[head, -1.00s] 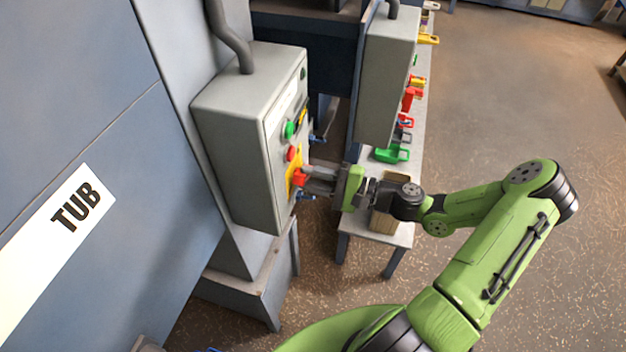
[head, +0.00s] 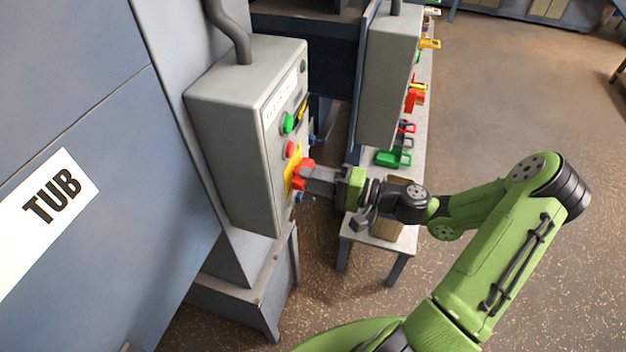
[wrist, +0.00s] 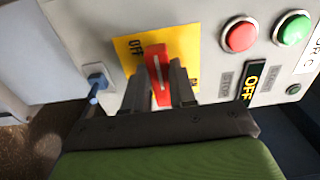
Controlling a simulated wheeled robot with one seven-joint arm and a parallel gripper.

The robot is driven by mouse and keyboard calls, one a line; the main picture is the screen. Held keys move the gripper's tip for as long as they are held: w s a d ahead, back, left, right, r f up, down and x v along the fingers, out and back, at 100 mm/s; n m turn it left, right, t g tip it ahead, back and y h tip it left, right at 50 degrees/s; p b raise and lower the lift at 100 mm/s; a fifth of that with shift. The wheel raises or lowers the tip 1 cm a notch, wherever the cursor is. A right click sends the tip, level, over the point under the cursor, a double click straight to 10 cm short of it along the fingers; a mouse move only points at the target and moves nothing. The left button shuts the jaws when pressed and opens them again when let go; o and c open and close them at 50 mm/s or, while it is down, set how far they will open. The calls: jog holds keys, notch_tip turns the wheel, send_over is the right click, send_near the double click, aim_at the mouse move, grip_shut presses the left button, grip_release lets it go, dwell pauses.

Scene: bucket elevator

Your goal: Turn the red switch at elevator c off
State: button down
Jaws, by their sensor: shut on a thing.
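The red switch (wrist: 157,72) is a rotary handle on a yellow plate (wrist: 128,46) on the front of a grey control box (head: 236,142). In the wrist view "OFF" reads on the plate's left part; the lettering on its right is partly covered. The handle stands nearly upright in that picture, between the two fingers. My gripper (wrist: 160,92) is shut on the red switch, one finger on each side. In the head view the red switch (head: 304,173) shows at the tips of my gripper (head: 316,179).
A red button (wrist: 240,36) and a green button (wrist: 293,29) sit beside the switch, with a black "OFF" label (wrist: 251,82). A blue toggle (wrist: 95,90) is on the other side. A second grey box (head: 388,80) and a bench (head: 404,238) with coloured items stand behind.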

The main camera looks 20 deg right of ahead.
dwell(0.3)
jog(key=c, duration=0.9)
grip_release()
jog(key=v, duration=1.6)
jog(key=shift+p, duration=0.35)
